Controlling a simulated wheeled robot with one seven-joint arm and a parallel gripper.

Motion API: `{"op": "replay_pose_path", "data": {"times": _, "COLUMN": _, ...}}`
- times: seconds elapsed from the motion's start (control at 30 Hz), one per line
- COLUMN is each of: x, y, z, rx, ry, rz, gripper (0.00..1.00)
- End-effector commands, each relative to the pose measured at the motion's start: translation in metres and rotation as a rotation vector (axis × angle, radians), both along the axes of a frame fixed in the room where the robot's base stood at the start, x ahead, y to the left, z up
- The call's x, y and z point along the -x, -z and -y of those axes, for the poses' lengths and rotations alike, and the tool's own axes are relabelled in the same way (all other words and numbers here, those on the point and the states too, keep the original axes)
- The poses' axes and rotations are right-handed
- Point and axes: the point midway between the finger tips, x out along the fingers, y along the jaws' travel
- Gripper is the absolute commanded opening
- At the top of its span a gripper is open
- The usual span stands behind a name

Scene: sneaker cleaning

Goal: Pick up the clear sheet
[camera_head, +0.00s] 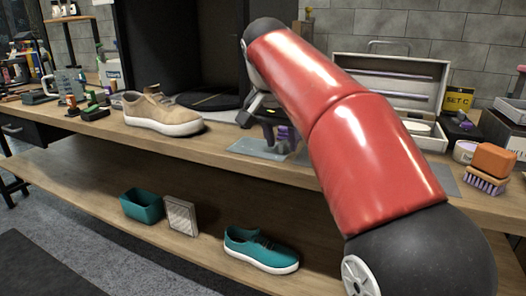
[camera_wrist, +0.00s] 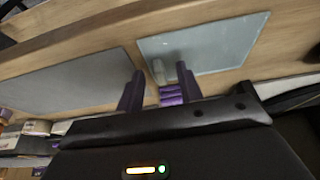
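A pale, bluish see-through sheet (camera_head: 246,146) lies flat at the front edge of the workbench, and it also shows in the wrist view (camera_wrist: 225,42). My gripper (camera_head: 275,142) points down over this sheet, with my red arm reaching across the picture. In the wrist view, its two dark purple fingers (camera_wrist: 158,82) stand apart, near the sheet's edge. A small purple banded thing with a grey end (camera_wrist: 171,94) shows between them; I cannot tell whether it touches them. Whether the fingertips touch the sheet is unclear.
A grey mat (camera_wrist: 70,82) lies beside the sheet. A tan sneaker (camera_head: 162,113) stands left of it on the bench. An open case (camera_head: 385,75) and an orange-topped brush (camera_head: 490,165) are to the right. A teal sneaker (camera_head: 260,250) and teal bin (camera_head: 142,206) are on the lower shelf.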

Motion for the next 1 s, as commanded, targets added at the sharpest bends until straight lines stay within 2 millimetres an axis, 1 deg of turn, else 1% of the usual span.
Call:
{"op": "replay_pose_path", "data": {"times": 0.17, "x": 0.000, "y": 0.000, "z": 0.000, "rx": 0.000, "ry": 0.000, "rz": 0.000, "gripper": 0.36}}
{"op": "replay_pose_path", "data": {"times": 0.43, "x": 0.000, "y": -0.001, "z": 0.000, "rx": 0.000, "ry": 0.000, "rz": 0.001, "gripper": 0.01}}
{"op": "replay_pose_path", "data": {"times": 0.77, "x": 0.000, "y": -0.001, "z": 0.000, "rx": -0.001, "ry": 0.000, "rz": 0.001, "gripper": 0.00}}
{"op": "replay_pose_path", "data": {"times": 0.87, "x": 0.000, "y": -0.004, "z": 0.001, "rx": -0.001, "ry": 0.000, "rz": 0.001, "gripper": 0.00}}
{"op": "replay_pose_path", "data": {"times": 1.0, "x": -0.001, "y": -0.013, "z": 0.004, "rx": -0.001, "ry": 0.001, "rz": 0.001, "gripper": 0.00}}
